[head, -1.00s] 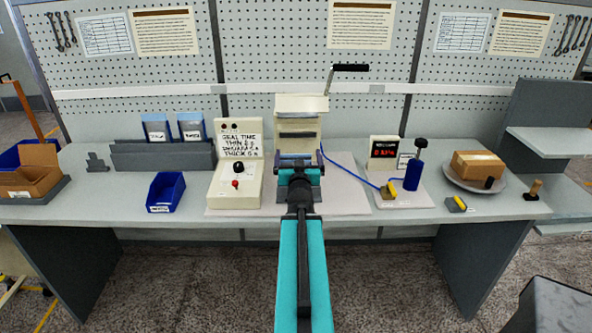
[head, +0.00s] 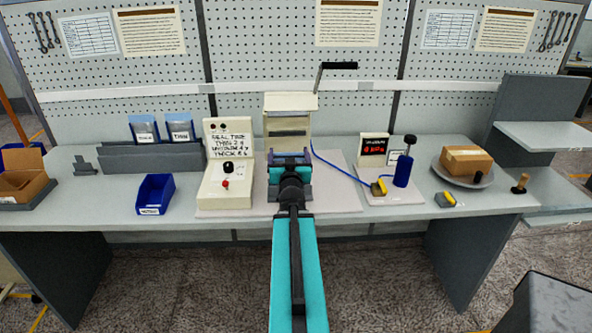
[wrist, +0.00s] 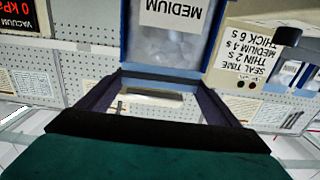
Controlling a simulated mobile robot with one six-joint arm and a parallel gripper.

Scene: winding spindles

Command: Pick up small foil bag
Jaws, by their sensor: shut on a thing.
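My gripper (head: 290,160) is in front of the cream sealer (head: 289,115) in the head view. In the wrist view my gripper (wrist: 160,80) is shut on a silvery bag (wrist: 165,48) with a blue border and a label reading MEDIUM, upside down in the picture. The bag's top runs out of the frame. In the head view my gripper hides most of the held bag. Two similar blue-edged bags (head: 144,130) (head: 179,127) stand in the grey rack (head: 165,157) at the left.
A blue bin (head: 155,194) and a control box (head: 228,185) with a seal-time sign stand left of my gripper. At the right are a vacuum gauge (head: 373,150), a blue pump (head: 402,170) and a brown parcel (head: 466,160) on a round plate. A blue hose crosses the bench.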

